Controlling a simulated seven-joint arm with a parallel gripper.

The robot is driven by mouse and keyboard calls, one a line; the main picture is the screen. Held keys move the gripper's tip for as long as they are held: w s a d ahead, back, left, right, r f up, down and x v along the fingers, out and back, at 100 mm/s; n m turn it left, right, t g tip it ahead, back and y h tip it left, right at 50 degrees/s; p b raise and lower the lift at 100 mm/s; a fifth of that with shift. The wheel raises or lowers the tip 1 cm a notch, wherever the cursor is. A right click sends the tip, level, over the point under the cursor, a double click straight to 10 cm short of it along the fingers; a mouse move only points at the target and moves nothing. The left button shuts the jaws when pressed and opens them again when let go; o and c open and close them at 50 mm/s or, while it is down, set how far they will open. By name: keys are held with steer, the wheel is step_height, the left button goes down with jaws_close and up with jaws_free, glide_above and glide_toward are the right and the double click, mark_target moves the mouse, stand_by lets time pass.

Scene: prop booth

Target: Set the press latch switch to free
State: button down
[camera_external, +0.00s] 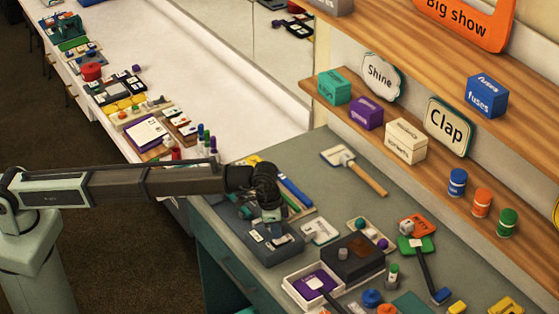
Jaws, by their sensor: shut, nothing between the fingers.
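My gripper (274,214) points down at the end of my arm, over the near left part of the grey-green workbench (222,209). Its fingers are small and dark here, and they look shut with nothing held. Just below it is a dark grey box (290,249) with small pale labels or switches on top. I cannot tell whether the fingertips touch it. The press latch switch cannot be picked out for certain; the dark box may carry it, but its markings are too small to read. My gripper hides part of the box's top.
A black box (357,262) and a white tray (291,288) with a purple item lie to the right. A wooden-handled brush (353,170) lies behind. Small blocks crowd the front right. Wooden shelves (385,140) hold boxes and signs above the bench.

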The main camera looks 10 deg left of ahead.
mark_target(276, 241)
steer(key=shift+f, duration=0.9)
stand_by(0.8)
steer(key=shift+r, duration=3.55)
